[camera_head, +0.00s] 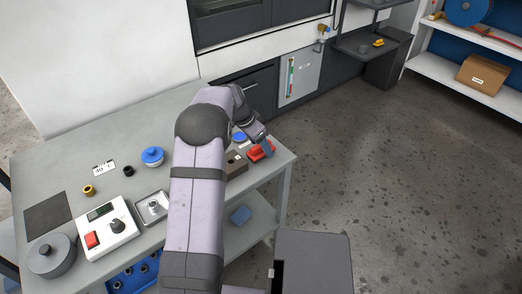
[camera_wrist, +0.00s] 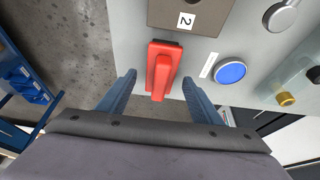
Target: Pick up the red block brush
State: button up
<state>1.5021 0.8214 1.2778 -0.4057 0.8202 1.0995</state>
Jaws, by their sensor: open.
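The red block brush (camera_head: 261,150) lies on the grey table (camera_head: 130,110) near its right end. In the wrist view the red block brush (camera_wrist: 161,70) has a raised red grip on a wider red base. My gripper (camera_head: 266,143) is over the brush in the head view. In the wrist view my gripper (camera_wrist: 158,92) is open. One blue finger is on each side of the brush's near end, with a gap on both sides. Part of the brush is hidden behind the gripper in the head view.
A brown block marked 2 (camera_wrist: 190,15) and a blue round lid (camera_wrist: 231,71) sit close to the brush. The table's edge is near the brush. A white device (camera_head: 107,226), a metal tray (camera_head: 152,207) and a blue-topped jar (camera_head: 153,156) stand farther left.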

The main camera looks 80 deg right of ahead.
jog(key=shift+s+d+f, duration=0.15)
jog(key=shift+s+f, duration=0.05)
jog(key=shift+f, duration=0.3)
jog(key=c, duration=1.2)
jog(key=shift+r, duration=0.15)
notch_tip(320, 180, up, 10)
jog(key=shift+f, duration=0.1)
